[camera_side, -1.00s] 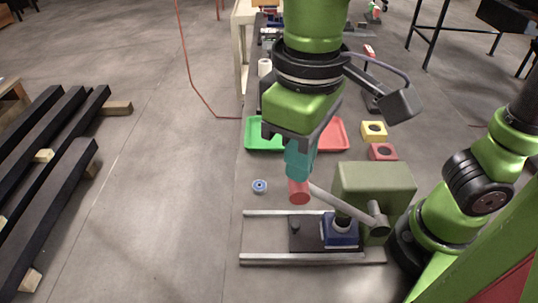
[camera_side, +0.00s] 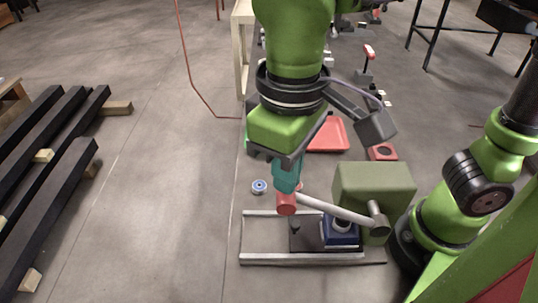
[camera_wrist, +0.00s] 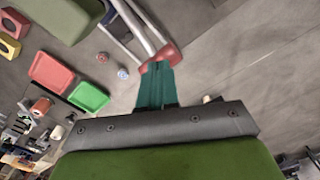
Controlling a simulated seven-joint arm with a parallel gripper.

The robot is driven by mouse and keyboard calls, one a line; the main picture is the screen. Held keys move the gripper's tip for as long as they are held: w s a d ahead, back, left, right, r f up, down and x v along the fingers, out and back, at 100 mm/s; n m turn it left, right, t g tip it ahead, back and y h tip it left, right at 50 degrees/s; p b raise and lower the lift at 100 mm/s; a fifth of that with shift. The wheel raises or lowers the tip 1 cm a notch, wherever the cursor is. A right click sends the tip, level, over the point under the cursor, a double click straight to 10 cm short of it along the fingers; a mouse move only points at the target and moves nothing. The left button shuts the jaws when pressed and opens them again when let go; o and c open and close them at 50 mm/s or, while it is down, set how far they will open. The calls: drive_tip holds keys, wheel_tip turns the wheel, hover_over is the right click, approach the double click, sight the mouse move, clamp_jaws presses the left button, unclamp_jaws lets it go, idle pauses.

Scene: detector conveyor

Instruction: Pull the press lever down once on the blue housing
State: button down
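The press (camera_side: 372,188) is an olive-green block with a grey lever (camera_side: 335,209) ending in a red knob (camera_side: 286,204). The lever slopes out to the left of its pivot. The blue housing (camera_side: 340,238) sits under the press head, with a pale part on its top. My gripper (camera_side: 287,187) has teal fingers together and their tips at the top of the red knob, apparently touching it. In the wrist view the fingertips (camera_wrist: 158,66) overlap the middle of the red knob (camera_wrist: 173,52), which shows on both sides. The housing is not clear in the wrist view.
Pale rails (camera_side: 300,259) run in front of the housing. A blue-and-white round part (camera_side: 259,186) lies left of the press. A red tray (camera_side: 328,136), a red block (camera_side: 381,152) and, in the wrist view, a green tray (camera_wrist: 88,97) lie behind.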

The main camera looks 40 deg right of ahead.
drive_tip(key=shift+f, duration=0.15)
drive_tip(key=shift+w+a+f, duration=0.2)
drive_tip(key=shift+f, duration=0.25)
drive_tip(key=shift+w+a+f, duration=0.15)
drive_tip(key=shift+f, duration=0.45)
drive_tip(key=shift+w+a+f, duration=0.1)
drive_tip(key=shift+f, duration=0.35)
drive_tip(key=shift+w+a+f, duration=0.1)
drive_tip(key=shift+f, duration=0.45)
